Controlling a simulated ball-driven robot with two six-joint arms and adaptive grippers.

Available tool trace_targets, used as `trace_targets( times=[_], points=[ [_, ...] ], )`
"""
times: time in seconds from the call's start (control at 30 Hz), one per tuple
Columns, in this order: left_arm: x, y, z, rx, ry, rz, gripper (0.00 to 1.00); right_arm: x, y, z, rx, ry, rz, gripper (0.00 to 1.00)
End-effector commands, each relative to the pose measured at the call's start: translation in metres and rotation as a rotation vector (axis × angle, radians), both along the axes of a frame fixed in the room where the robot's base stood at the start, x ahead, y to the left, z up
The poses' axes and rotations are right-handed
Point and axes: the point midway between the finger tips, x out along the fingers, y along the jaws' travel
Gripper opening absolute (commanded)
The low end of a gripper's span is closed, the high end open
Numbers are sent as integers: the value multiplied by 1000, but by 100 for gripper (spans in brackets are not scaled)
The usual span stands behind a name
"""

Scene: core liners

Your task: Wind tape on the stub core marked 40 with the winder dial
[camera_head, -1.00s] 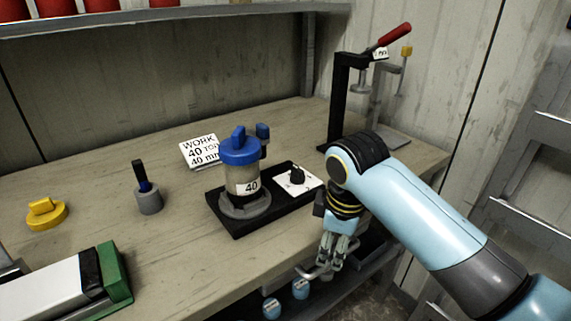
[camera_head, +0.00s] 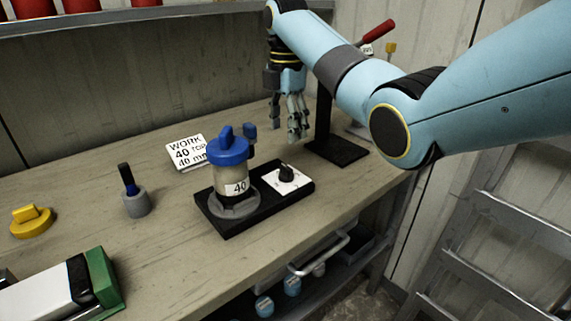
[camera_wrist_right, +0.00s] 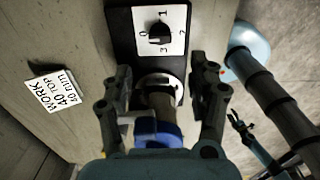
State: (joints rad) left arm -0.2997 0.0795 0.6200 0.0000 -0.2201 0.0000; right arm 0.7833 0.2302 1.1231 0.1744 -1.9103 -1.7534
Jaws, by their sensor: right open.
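The stub core (camera_head: 228,183) with its 40 label stands upright on the black winder base (camera_head: 252,214), under a blue cap (camera_head: 228,147). It also shows in the right wrist view (camera_wrist_right: 160,101), partly hidden by its blue cap (camera_wrist_right: 168,135). The winder dial (camera_head: 286,174) is a black knob on a white plate beside the core. In the right wrist view the dial (camera_wrist_right: 159,33) has numbers 0, 1, 2 and 3 around it. My right gripper (camera_head: 294,132) points down, open and empty, above and behind the dial. My left gripper is not in view.
A white card (camera_head: 188,152) reading WORK 40 stands behind the winder. A grey holder (camera_head: 136,203) and a yellow piece (camera_head: 31,221) are at left, and a green-ended box (camera_head: 98,281) is in front. A red-handled press (camera_head: 324,130) stands at back right, partly behind my arm.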

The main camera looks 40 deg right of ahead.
Motion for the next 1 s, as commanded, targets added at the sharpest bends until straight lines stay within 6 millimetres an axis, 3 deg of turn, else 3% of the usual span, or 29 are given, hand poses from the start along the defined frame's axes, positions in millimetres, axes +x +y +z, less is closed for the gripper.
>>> trace_targets(
  times=[0.5, 0.7, 0.93, 1.0],
  points=[
    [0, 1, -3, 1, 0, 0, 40, -1, 0, -91, -1, 2, -1, 60],
    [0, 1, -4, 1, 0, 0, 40, -1, 0, -104, -1, 0, -1, 60],
    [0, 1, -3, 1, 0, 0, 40, -1, 0, -105, -1, -1, -1, 60],
    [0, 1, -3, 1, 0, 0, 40, -1, 0, -105, -1, -1, -1, 53]
  ],
)
